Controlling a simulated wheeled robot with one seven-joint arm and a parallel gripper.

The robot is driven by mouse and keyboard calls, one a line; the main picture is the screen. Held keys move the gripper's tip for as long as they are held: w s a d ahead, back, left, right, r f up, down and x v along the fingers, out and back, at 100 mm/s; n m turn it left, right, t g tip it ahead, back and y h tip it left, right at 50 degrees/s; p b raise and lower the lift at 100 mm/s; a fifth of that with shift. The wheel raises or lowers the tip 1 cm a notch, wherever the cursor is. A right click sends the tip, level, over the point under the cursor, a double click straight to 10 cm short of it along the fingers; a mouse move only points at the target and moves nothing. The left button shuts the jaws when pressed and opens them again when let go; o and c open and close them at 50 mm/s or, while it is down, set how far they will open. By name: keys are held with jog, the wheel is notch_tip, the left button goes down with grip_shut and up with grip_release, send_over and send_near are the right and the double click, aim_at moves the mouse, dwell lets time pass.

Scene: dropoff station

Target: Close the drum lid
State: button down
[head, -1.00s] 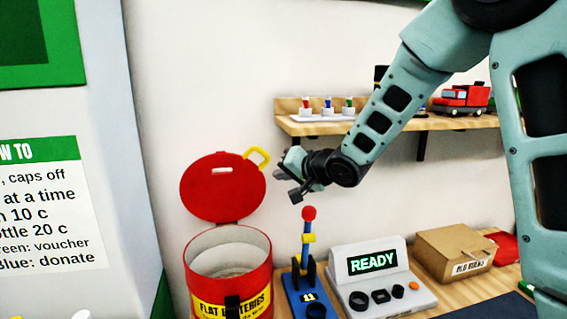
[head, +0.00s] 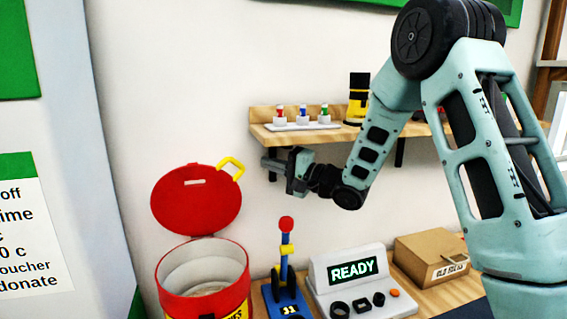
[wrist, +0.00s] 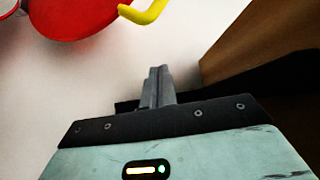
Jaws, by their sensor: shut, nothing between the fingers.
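The red drum (head: 205,294) stands at the lower left of the head view with its top open. Its red lid (head: 196,203) stands up at the back of the rim, with a pale slot and a yellow handle (head: 231,167) at its upper right. My gripper (head: 267,168) is to the right of the handle, apart from it, below the shelf. In the wrist view my gripper's fingers (wrist: 158,85) are together and empty. The yellow handle (wrist: 142,12) and part of the red lid (wrist: 75,15) show at the top of that view.
A wooden shelf (head: 270,138) with small coloured items is above and behind my gripper. Below are a blue lever stand (head: 285,285), a grey READY console (head: 352,275) and a cardboard box (head: 432,257). Bare wall lies between lid and gripper.

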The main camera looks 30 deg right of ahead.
jog(key=a+p, duration=0.3)
jog(key=a, duration=0.1)
jog(key=shift+a, duration=0.35)
jog(key=shift+f, duration=0.15)
